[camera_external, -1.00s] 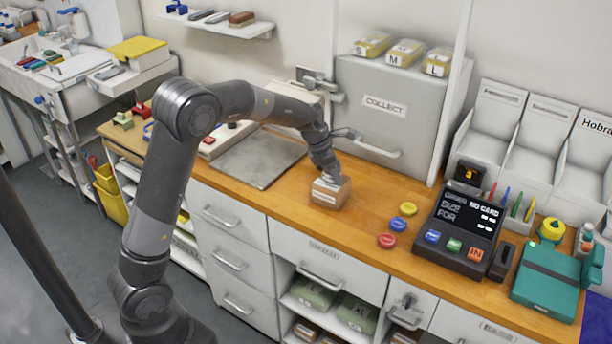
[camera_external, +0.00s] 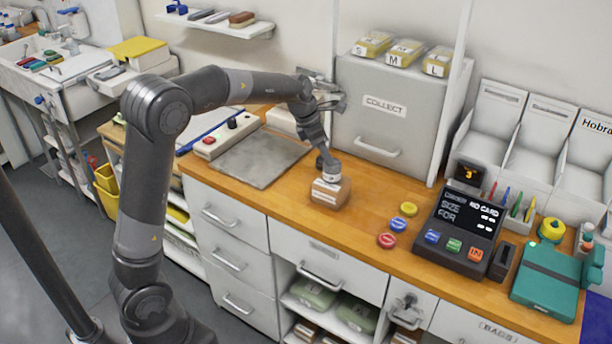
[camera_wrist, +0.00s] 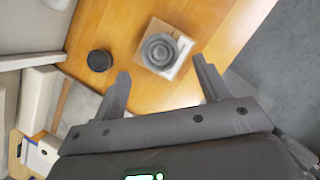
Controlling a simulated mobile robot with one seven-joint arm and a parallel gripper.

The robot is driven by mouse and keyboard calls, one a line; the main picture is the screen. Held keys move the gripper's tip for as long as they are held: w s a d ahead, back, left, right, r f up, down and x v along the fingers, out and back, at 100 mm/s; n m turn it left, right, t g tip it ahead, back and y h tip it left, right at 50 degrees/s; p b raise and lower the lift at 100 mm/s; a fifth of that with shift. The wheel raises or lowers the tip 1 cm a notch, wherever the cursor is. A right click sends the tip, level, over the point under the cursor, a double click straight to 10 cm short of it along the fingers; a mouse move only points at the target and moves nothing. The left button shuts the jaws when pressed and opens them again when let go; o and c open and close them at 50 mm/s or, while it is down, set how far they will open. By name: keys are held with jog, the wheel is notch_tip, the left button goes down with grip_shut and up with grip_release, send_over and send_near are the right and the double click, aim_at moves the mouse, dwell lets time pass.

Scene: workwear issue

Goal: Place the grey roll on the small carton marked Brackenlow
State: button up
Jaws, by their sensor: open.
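The small carton (camera_external: 330,194) is a brown box with a white label on the wooden counter; its print is too small to read. The grey roll (camera_external: 332,172) sits upright on its top. In the wrist view the ringed top of the roll (camera_wrist: 160,51) lies within the top of the carton (camera_wrist: 184,42). My gripper (camera_external: 325,150) is just above the roll in the outside view. In the wrist view my gripper (camera_wrist: 161,68) is open, its two fingers apart and empty, with the roll showing beyond and between the tips.
A black round thing (camera_wrist: 100,60) stands on the counter beside the carton. Red (camera_external: 386,241), yellow (camera_external: 408,209) and blue (camera_external: 399,224) discs lie to the right, before a dark console (camera_external: 458,228). A grey mat (camera_external: 260,158) lies left; the COLLECT cabinet (camera_external: 388,125) stands behind.

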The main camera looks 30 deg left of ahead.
jog(key=s+a+r+m+t, duration=0.1)
jog(key=s+a+r+m, duration=0.4)
jog(key=s, duration=0.4)
jog(key=s+a+r+m, duration=0.3)
jog(key=s+m, duration=0.5)
jog(key=s, duration=0.1)
jog(key=s+a+f+m+y, duration=0.1)
jog(key=s+f+m, duration=0.1)
jog(key=s+m, duration=0.5)
jog(key=s+a+f+m+t+y, duration=0.1)
jog(key=s+a+f+m+y, duration=0.1)
jog(key=s+m, duration=0.5)
jog(key=shift+s+a+f, duration=0.3)
jog(key=shift+s+f, duration=0.1)
jog(key=shift+s, duration=0.5)
